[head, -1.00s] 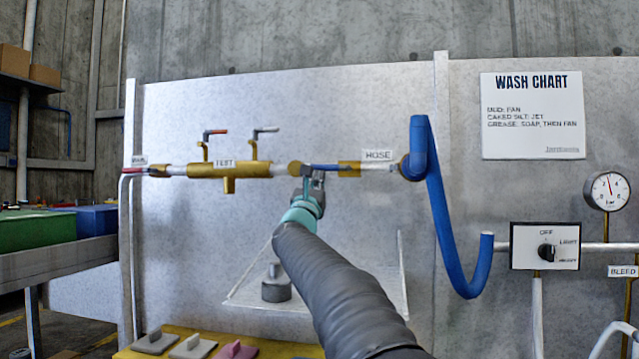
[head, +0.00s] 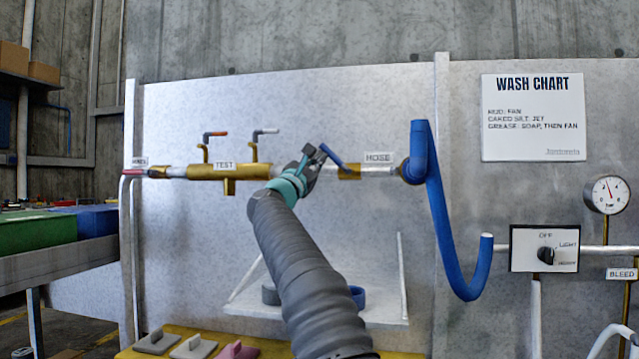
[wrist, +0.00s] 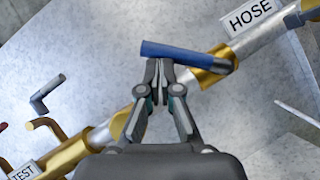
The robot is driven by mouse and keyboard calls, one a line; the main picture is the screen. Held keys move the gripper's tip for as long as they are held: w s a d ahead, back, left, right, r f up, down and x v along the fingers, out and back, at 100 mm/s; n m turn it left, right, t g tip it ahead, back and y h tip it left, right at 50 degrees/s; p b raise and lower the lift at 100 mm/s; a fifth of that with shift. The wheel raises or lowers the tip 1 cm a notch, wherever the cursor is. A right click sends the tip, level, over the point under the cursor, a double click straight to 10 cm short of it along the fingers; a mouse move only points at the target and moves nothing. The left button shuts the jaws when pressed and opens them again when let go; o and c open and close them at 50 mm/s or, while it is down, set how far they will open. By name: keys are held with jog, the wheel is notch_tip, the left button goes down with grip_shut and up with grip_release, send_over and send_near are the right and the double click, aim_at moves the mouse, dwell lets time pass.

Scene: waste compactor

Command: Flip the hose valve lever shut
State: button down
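The hose valve lever (head: 333,157) is a blue handle on the brass hose valve (head: 349,173), left of the HOSE label (head: 379,158). In the head view it slants up and left from the pipe. In the wrist view the lever (wrist: 180,53) crosses just beyond my fingertips, its free end to the left. My gripper (head: 316,152) is at the lever's free end. In the wrist view my gripper (wrist: 160,64) has its fingers close together, the tips at or touching the lever's near side. The lever does not pass between them. My gripper hides part of the pipe.
Two small levers, one red-tipped (head: 217,133) and one grey (head: 266,131), stand above the TEST section (head: 225,166) to the left. A blue hose (head: 437,210) hangs at the right. A shelf (head: 372,307) lies below, partly behind my arm.

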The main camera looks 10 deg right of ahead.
aim_at(325, 149)
jog(key=shift+s+d+r, duration=0.15)
jog(key=shift+d+r, duration=0.25)
jog(key=shift+r, duration=0.25)
jog(key=shift+s+d+r, duration=0.1)
jog(key=shift+d+r, duration=0.3)
jog(key=shift+r, duration=0.25)
jog(key=shift+s+d+r, duration=0.25)
jog(key=shift+d+r, duration=0.15)
jog(key=shift+d, duration=0.1)
jog(key=shift+s+d+r, duration=0.2)
jog(key=shift+d+r, duration=0.15)
jog(key=shift+d, duration=0.25)
jog(key=shift+y, duration=0.3)
jog(key=s+a+b, duration=0.1)
jog(key=s+a, duration=0.3)
jog(key=a, duration=0.8)
jog(key=shift+s+a+f, duration=0.15)
jog(key=shift+s+f, duration=0.05)
jog(key=shift+s, duration=0.2)
